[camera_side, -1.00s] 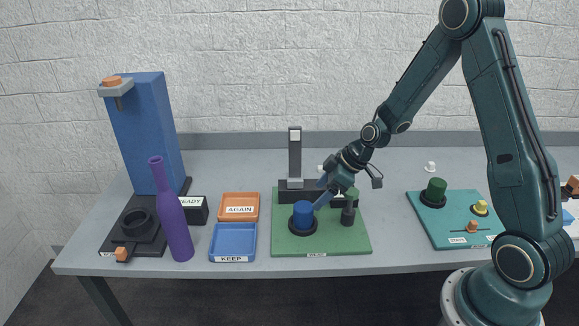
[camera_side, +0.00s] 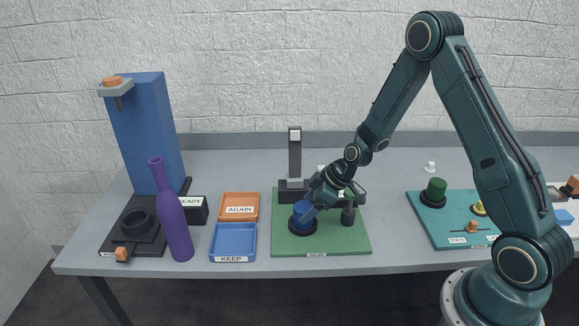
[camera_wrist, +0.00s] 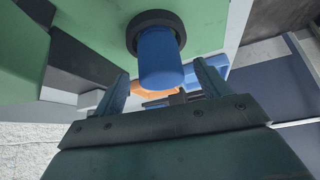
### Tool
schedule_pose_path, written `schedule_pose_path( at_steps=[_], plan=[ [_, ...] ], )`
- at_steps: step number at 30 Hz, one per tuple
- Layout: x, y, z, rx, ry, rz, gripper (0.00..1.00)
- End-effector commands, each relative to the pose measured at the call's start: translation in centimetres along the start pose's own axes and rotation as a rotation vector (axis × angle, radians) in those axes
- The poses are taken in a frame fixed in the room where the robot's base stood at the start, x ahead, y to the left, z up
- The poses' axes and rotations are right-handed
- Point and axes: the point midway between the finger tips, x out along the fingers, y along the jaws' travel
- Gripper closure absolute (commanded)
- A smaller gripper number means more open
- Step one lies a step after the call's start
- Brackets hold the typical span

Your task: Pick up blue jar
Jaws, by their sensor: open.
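The blue jar (camera_side: 303,210) stands upright on a round black base on the green board (camera_side: 345,238). In the wrist view the blue jar (camera_wrist: 160,62) shows between and beyond my two fingers, below the black ring in the picture. My gripper (camera_side: 308,212) reaches down to the jar from the right in the side view, and its fingers partly cover the jar. In the wrist view my gripper (camera_wrist: 162,80) has its fingers spread apart with a gap on each side of the jar. I cannot tell whether a finger touches it.
An orange tray (camera_side: 239,206), a blue tray (camera_side: 232,241) and a purple bottle (camera_side: 174,222) are to the left. A teal board (camera_side: 455,235) lies right.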

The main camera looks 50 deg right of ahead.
Motion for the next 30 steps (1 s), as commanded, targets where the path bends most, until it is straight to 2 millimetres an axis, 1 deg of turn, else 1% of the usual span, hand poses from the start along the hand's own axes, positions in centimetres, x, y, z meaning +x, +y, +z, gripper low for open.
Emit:
schedule_pose_path(
  at_steps=[1,3,9,26,29,30],
  plan=[
    [0.7,-0.1,0.0,-0.001,-0.001,-0.002,0.25],
    [1.4,-0.2,0.0,-0.001,-0.001,-0.003,0.25],
    [2.8,-0.1,0.0,-0.001,0.0,0.0,0.25],
    [3.0,-0.1,0.0,0.0,0.0,0.001,0.25],
    [3.0,-0.1,0.0,0.0,0.0,0.001,0.43],
    [3.0,-0.1,0.0,0.0,0.0,0.001,0.5]
  ],
)
